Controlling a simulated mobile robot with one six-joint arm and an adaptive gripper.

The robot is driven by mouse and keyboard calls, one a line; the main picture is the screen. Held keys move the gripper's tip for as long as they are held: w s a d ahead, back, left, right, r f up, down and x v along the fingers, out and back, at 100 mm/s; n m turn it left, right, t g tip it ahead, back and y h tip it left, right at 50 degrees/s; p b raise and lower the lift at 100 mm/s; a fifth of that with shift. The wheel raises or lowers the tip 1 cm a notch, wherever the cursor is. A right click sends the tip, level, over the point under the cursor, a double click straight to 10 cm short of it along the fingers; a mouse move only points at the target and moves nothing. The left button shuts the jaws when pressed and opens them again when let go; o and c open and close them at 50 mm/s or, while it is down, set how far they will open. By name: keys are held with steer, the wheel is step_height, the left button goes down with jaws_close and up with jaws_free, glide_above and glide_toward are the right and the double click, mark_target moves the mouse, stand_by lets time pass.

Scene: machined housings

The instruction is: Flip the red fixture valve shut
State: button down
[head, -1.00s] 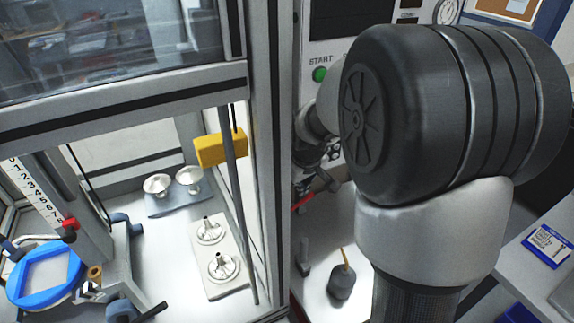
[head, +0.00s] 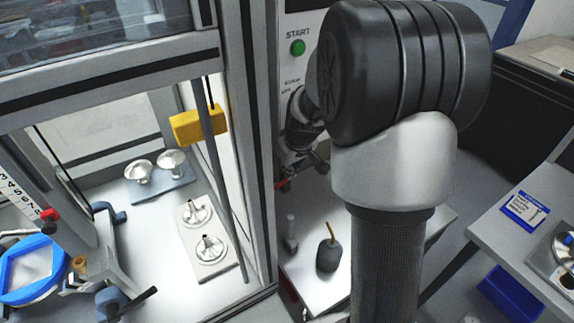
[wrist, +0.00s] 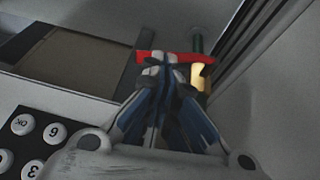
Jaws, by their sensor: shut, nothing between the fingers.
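The red valve handle (wrist: 176,57) lies crosswise in the wrist view, just beyond my fingertips. A cream-yellow fitting (wrist: 201,78) shows under its right end, and a dark green stem (wrist: 197,45) rises behind it. My gripper (wrist: 154,66) is shut and empty, its tips overlapping the handle's left part in the picture. I cannot tell whether they touch it. In the head view a small red piece (head: 283,184), likely the same handle, shows below my wrist beside the grey post. My arm hides much of the area there.
A keypad (wrist: 30,140) is at the wrist view's lower left. In the head view, a green START button (head: 297,47) sits on the panel above. A dark bulb (head: 328,256) stands on the white surface below. The glazed enclosure's grey post (head: 262,150) is close on the left.

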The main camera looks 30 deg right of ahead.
steer(key=shift+d+f+y+b, duration=0.3)
steer(key=shift+d+b, duration=0.05)
steer(key=b, duration=0.1)
steer(key=f+y+b, duration=0.1)
steer(key=b, duration=0.1)
steer(key=shift+d+f, duration=0.2)
steer(key=shift+d, duration=0.15)
steer(key=shift+w+d+f+b, duration=0.1)
steer(key=shift+d+f+b, duration=0.3)
steer(key=shift+b, duration=0.5)
